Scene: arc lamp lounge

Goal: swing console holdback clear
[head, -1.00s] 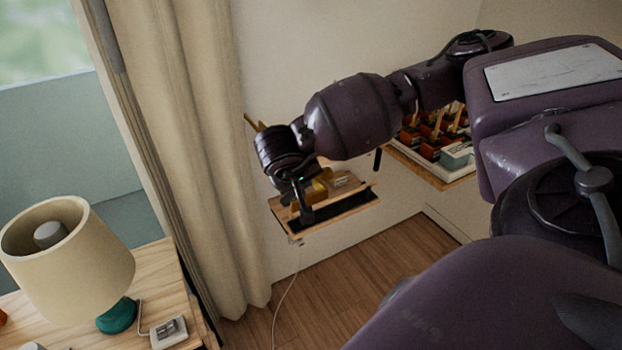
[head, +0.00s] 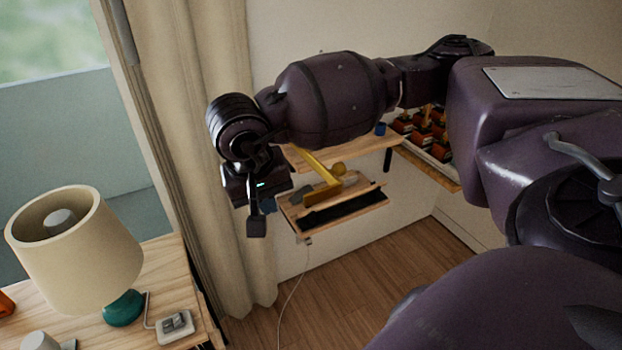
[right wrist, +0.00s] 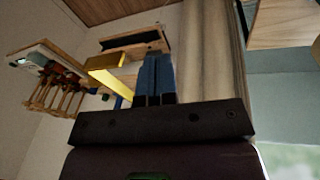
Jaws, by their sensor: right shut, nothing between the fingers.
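The yellow bar (head: 317,170), which looks like the holdback, reaches over the small wooden console (head: 301,228) with a dark strip along its front. In the right wrist view the yellow bar (right wrist: 107,63) has a bent, wide end and lies left of my fingers. My right gripper (head: 257,228) is shut and empty, left of the console and in front of the curtain. Its blue-looking fingers (right wrist: 155,75) sit side by side in the wrist view, apart from the bar as far as I can tell. My right arm hides the bar's upper end. My left gripper is not in view.
A beige curtain (head: 200,150) hangs close behind my right gripper. A wooden shelf (head: 350,153) is above the console, and a rack of red and dark items (head: 425,135) stands right of it. A lamp (head: 75,245) stands on a table at lower left.

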